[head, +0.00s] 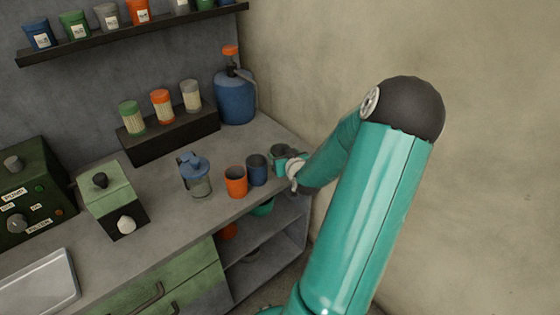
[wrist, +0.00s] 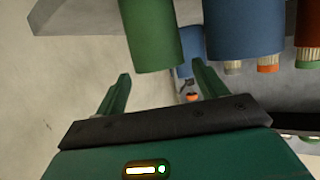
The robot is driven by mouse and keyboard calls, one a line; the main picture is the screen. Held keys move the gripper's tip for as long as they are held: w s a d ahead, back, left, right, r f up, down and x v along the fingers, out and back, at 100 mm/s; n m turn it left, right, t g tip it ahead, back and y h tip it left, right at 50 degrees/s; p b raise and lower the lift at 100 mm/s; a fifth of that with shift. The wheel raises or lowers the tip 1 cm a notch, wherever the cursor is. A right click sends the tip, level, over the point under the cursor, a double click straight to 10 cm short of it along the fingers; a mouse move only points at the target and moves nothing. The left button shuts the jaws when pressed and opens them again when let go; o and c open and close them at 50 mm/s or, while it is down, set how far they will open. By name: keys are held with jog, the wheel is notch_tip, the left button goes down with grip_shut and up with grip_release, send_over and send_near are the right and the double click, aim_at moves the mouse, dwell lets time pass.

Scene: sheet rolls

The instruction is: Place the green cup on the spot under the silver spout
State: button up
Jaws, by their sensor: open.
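The green cup (head: 280,153) stands at the right end of a row of cups on the counter, partly hidden by my arm in the head view. In the wrist view, which is upside down, the green cup (wrist: 152,35) lies ahead of my gripper (wrist: 160,68). My gripper is open and empty, with its fingertips spread to either side of the cup's line; whether they reach past its near side I cannot tell. I cannot clearly make out a silver spout or the spot under it.
A lidded jug (head: 196,178), a green-topped box (head: 108,195) and a dark green machine (head: 40,190) are further left. The wall (head: 330,60) is close on the right.

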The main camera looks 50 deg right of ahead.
aim_at(278, 146)
jog(key=x, duration=0.5)
jog(key=shift+d, duration=0.1)
jog(key=c, duration=1.2)
jog(key=shift+r, duration=0.1)
jog(key=shift+r, duration=0.1)
